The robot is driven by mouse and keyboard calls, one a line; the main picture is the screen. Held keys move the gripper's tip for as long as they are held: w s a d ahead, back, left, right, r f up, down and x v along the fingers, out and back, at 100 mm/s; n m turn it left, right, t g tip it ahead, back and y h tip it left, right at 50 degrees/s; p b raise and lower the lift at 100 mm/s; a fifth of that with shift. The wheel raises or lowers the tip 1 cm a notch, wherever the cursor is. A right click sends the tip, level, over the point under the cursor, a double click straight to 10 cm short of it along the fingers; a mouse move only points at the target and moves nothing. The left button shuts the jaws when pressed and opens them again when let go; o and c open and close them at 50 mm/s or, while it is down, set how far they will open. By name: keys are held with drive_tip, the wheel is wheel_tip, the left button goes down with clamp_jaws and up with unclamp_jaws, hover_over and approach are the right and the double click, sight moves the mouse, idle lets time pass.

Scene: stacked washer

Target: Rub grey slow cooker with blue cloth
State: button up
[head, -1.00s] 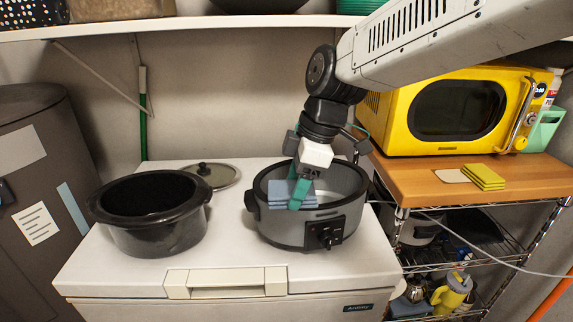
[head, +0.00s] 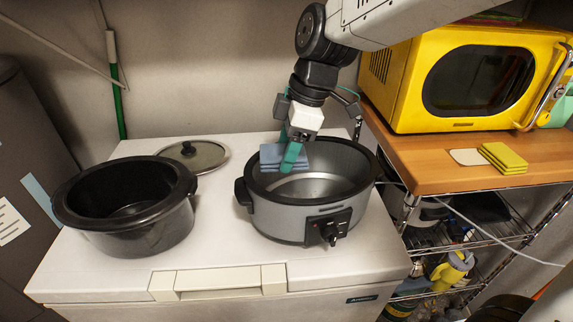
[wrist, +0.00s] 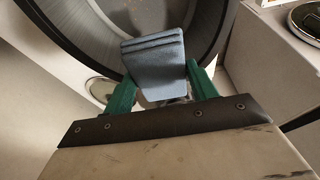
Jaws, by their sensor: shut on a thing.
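The grey slow cooker (head: 290,217) stands open on the white chest top, with its black control panel and knob facing front. My gripper (head: 287,158) is over the left part of its opening and is shut on the folded blue cloth (head: 272,157). In the wrist view the cloth (wrist: 153,62) sits between the green fingers, in front of the cooker's interior (wrist: 75,25). The cloth is near the rim and upper inner wall at the back left; I cannot tell whether it touches them.
A black pot (head: 125,212) stands left of the cooker, with a glass lid (head: 195,156) behind it. The front of the white chest top (head: 225,250) is clear.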

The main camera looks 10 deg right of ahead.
drive_tip(key=shift+f, duration=5.7)
drive_tip(key=shift+f, duration=1)
drive_tip(key=shift+d, duration=0.15)
drive_tip(key=shift+w+d+r, duration=0.1)
drive_tip(key=shift+w+d, duration=0.05)
drive_tip(key=shift+d, duration=0.8)
drive_tip(key=shift+w+d+r, duration=0.1)
drive_tip(key=shift+w+d, duration=0.05)
drive_tip(key=shift+d, duration=0.75)
drive_tip(key=shift+w+d+f, duration=0.1)
drive_tip(key=shift+d+f, duration=0.05)
drive_tip(key=shift+d, duration=1.35)
drive_tip(key=shift+w+d+f, duration=0.1)
drive_tip(key=shift+d+f, duration=0.05)
drive_tip(key=shift+d, duration=1.35)
drive_tip(key=shift+c, duration=0.3)
drive_tip(key=shift+w+d+r, duration=0.15)
drive_tip(key=shift+d+r, duration=0.05)
drive_tip(key=shift+d, duration=0.15)
drive_tip(key=shift+r, duration=0.1)
